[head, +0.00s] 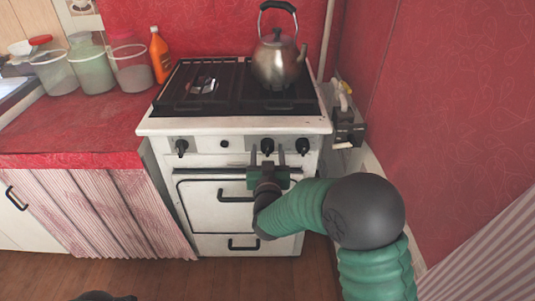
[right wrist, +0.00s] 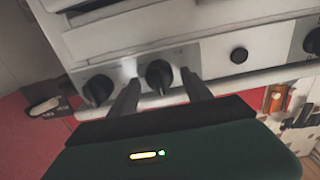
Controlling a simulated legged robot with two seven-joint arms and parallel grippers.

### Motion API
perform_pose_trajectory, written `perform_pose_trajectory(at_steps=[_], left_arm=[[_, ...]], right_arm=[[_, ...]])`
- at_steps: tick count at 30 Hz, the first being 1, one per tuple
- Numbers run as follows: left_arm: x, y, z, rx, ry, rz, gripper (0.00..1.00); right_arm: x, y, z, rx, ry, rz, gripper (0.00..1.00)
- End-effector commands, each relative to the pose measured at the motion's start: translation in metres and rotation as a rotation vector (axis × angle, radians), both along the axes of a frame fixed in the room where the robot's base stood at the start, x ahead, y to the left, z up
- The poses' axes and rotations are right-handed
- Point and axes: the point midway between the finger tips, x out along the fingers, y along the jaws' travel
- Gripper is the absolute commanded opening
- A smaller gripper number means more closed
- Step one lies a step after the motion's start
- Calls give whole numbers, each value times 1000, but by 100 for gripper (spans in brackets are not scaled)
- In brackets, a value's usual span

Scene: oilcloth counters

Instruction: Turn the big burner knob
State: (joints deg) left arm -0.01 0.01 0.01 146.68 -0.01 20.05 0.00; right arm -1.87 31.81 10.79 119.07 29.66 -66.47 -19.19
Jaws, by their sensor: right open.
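The white stove (head: 214,160) has several black knobs on its front panel. One knob (head: 181,147) is at the left, and a pair is at the right: an inner knob (head: 267,146) and an outer knob (head: 302,146). I cannot tell from markings which one is the big burner's. My right gripper (head: 267,154) is open in front of the inner knob. In the right wrist view, this inner knob (right wrist: 159,76) shows between the fingertips of the gripper (right wrist: 160,80), with a gap on each side. The outer knob (right wrist: 98,90) is outside the fingers. My left gripper is not in view.
A steel kettle (head: 278,62) stands on the right of the black grate (head: 190,100). A red wall (head: 430,130) is close on the right. Jars and an orange bottle (head: 160,56) stand on the left counter.

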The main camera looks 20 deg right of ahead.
Motion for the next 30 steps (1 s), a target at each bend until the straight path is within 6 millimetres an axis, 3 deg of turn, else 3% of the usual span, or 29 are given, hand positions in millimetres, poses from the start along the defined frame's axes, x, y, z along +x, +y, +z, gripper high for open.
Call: perform_pose_trajectory(at_steps=[3, 16, 30], left_arm=[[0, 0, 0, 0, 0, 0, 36], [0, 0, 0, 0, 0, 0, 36], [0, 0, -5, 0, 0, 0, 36]], right_arm=[[0, 0, 0, 0, 0, 0, 58], [-1, 0, 0, 0, 1, 0, 1], [-1, -1, -2, 87, -24, 0, 0]])
